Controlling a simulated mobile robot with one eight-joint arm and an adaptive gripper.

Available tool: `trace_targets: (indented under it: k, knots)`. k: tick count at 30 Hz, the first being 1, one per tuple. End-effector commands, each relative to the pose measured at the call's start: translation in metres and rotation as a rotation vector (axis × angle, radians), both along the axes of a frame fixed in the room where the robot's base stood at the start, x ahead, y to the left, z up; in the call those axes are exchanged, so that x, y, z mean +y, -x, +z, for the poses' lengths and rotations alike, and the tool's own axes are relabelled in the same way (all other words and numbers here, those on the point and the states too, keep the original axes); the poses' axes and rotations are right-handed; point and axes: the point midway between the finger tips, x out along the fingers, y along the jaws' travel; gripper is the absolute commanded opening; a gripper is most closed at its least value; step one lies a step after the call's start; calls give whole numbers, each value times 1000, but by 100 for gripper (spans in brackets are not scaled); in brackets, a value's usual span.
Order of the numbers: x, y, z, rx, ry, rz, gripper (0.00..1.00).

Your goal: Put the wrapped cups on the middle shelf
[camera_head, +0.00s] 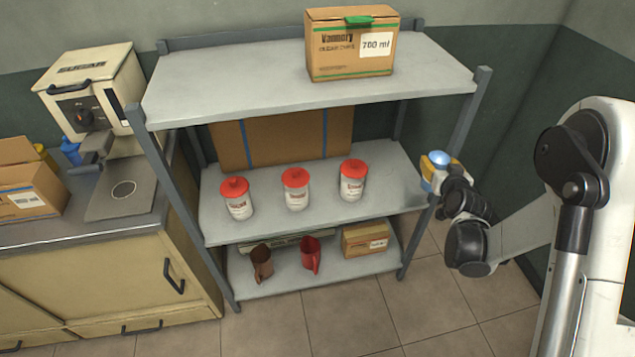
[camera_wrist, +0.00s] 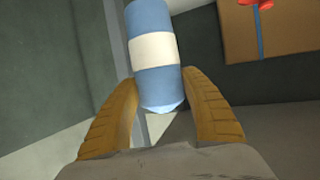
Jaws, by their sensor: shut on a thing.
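The wrapped cups (camera_wrist: 153,50) look like a blue cylinder with a white band in the wrist view. The middle shelf (camera_head: 325,218) is grey and lies left of my gripper. The far end of the wrapped cups is cut off in the wrist view.
Three red-lidded jars (camera_head: 296,190) stand along the middle shelf, with a large cardboard box (camera_head: 283,138) behind them. The shelf's right part looks clear. The right front post (camera_head: 463,125) stands close to my gripper. The top shelf (camera_head: 230,90) carries a carton (camera_head: 335,60).

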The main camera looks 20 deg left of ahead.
Motion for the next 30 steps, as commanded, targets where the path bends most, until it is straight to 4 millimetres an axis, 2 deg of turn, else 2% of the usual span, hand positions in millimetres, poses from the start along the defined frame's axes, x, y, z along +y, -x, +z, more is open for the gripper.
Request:
trace_targets:
  k: [1, 3, 6, 9, 14, 17, 24, 30]
  knots:
    - [17, -6, -15, -1, -2, 29, 14]
    - [36, -11, -33, -4, -3, 67, 14]
    - [55, -15, -52, -8, -2, 103, 14]
    - [64, -16, -62, -10, -3, 122, 14]
    - [69, -19, -68, -11, -2, 128, 14]
    - [75, -32, -79, -11, -3, 128, 14]
    - [102, -84, -116, -11, -3, 127, 14]
    - [117, -114, -134, -11, -3, 126, 14]
